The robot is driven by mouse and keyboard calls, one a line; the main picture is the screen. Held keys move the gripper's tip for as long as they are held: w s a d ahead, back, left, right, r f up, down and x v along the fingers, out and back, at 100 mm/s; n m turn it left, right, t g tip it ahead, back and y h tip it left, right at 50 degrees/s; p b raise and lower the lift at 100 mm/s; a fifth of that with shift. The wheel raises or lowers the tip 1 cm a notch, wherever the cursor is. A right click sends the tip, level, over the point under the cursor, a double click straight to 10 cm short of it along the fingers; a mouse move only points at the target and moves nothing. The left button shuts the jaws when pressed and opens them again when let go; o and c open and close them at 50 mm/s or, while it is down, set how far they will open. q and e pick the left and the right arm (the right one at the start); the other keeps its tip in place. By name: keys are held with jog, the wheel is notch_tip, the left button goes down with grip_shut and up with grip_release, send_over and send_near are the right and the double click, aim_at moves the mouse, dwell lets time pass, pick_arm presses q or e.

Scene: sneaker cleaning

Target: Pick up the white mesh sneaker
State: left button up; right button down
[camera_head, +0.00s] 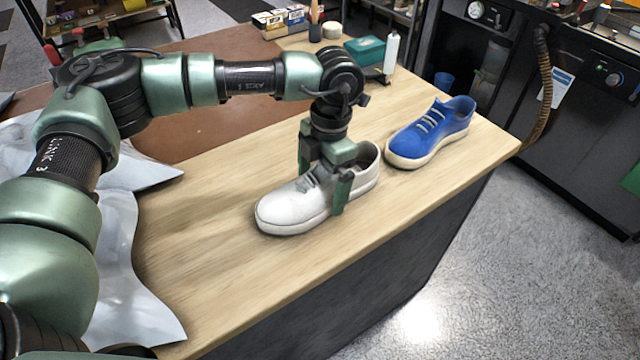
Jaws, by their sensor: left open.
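The white mesh sneaker (292,205) rests on the wooden workbench (230,270), its toe toward the lower left and its heel toward the upper right. My left gripper (323,185) points straight down over the middle of the sneaker. Its fingers are open, one on the near side of the shoe and one on the far side. The near finger overlaps the shoe's side in the picture; I cannot tell whether it touches. The gripper hides part of the laces and the collar. My right gripper is not in view.
A blue sneaker (432,133) stands on the bench to the right, near the edge. A teal box (366,50), a white bottle (391,54) and small boxes (280,20) are at the back. Grey sheeting (125,265) covers the left end. Bare wood lies in front of the white sneaker.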

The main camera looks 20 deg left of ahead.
pick_arm(q)
jog(key=shift+f, duration=0.6)
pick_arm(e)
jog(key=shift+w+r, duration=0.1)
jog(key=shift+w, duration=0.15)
pick_arm(q)
jog(key=c, duration=1.6)
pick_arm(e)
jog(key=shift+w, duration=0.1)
pick_arm(q)
jog(key=shift+r, duration=0.15)
